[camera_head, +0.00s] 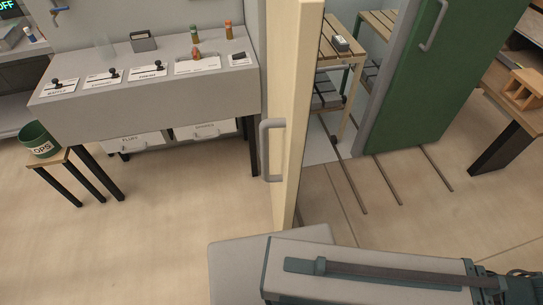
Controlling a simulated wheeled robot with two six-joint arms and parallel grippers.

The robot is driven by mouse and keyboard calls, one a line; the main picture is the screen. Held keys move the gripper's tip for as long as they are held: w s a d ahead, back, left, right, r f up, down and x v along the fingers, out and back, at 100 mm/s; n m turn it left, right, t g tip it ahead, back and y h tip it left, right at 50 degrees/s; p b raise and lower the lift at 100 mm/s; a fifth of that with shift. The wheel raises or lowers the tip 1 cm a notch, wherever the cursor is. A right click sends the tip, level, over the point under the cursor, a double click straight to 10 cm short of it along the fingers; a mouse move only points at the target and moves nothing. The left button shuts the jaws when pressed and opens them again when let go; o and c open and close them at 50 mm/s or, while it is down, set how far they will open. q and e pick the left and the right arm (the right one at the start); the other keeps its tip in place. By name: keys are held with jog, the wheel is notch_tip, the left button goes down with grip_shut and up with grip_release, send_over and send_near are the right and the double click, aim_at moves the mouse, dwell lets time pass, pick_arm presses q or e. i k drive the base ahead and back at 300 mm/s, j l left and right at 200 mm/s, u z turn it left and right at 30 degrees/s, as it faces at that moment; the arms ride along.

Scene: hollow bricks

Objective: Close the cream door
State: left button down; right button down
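The cream door (295,120) stands open in the middle of the view, swung out toward me and seen almost edge-on. Its grey bar handle (266,150) is on the left face, near the free edge. The free edge reaches down close to my own grey body at the bottom. A green door or panel (423,75) with a grey handle and grey edge stands to the right of the opening. Neither of my grippers shows in this view. Nothing is seen touching the cream door's handle.
Left of the door stands a grey bench (150,100) with labelled levers and bottles. A green bin (38,140) sits on a small wooden stool (60,165). Dark rails (350,185) run along the floor at right. Hollow bricks (524,88) lie on a right-hand table. Floor at lower left is clear.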

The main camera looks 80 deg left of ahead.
aim_at(294, 29)
jog(key=k+u, duration=0.1)
jog(key=k, duration=0.75)
jog(key=j+u, duration=0.1)
jog(key=u, duration=1.9)
jog(key=k+j+u, duration=0.1)
jog(key=j, duration=0.25)
jog(key=k+j, duration=0.1)
jog(key=j, duration=0.3)
jog(key=k+j+u, duration=0.15)
jog(key=j, duration=0.2)
